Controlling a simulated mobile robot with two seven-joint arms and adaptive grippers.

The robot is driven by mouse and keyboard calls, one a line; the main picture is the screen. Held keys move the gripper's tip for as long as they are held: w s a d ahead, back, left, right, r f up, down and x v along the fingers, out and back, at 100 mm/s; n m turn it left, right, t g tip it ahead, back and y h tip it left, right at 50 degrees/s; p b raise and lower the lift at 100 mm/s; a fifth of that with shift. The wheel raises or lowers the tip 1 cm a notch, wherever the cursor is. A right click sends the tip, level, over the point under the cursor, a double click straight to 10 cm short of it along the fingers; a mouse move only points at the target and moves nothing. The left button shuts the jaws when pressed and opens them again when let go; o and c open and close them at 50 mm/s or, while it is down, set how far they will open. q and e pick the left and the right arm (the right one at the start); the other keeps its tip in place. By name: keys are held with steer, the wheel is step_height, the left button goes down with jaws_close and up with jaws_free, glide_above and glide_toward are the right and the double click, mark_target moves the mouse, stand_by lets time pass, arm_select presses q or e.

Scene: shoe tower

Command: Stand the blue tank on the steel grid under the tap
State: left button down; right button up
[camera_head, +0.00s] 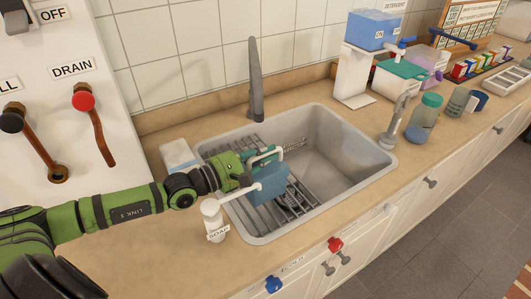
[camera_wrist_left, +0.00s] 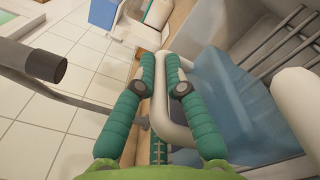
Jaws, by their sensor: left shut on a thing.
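The blue tank (camera_head: 270,184) is over the left part of the sink, with its pale handle (camera_wrist_left: 163,110) between my left gripper's green fingers. My left gripper (camera_head: 262,160) is shut on this handle; its fingers also show in the left wrist view (camera_wrist_left: 161,65). The steel grid (camera_head: 297,203) lies in the left part of the sink, partly hidden by the tank and gripper. I cannot tell whether the tank touches it. The grey tap (camera_head: 256,82) rises behind the sink, behind the tank; its dark end (camera_wrist_left: 48,68) shows in the wrist view. My right gripper is out of view.
A white soap bottle (camera_head: 213,218) stands at the sink's front left edge, close to my left arm. A pale block (camera_head: 177,156) is on the counter left of the sink. The sink's right basin (camera_head: 345,150) is empty. A blue detergent container (camera_head: 372,30) stands at the back right.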

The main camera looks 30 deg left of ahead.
arm_select(q)
steer(key=shift+f, duration=0.1)
steer(key=c, duration=1.3)
jaws_free()
steer(key=shift+w, duration=0.1)
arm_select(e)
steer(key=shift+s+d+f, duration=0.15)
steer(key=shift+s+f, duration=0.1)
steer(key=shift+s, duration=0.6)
arm_select(q)
steer(key=shift+a, duration=0.1)
steer(key=p+v, duration=0.3)
steer(key=v, duration=0.9)
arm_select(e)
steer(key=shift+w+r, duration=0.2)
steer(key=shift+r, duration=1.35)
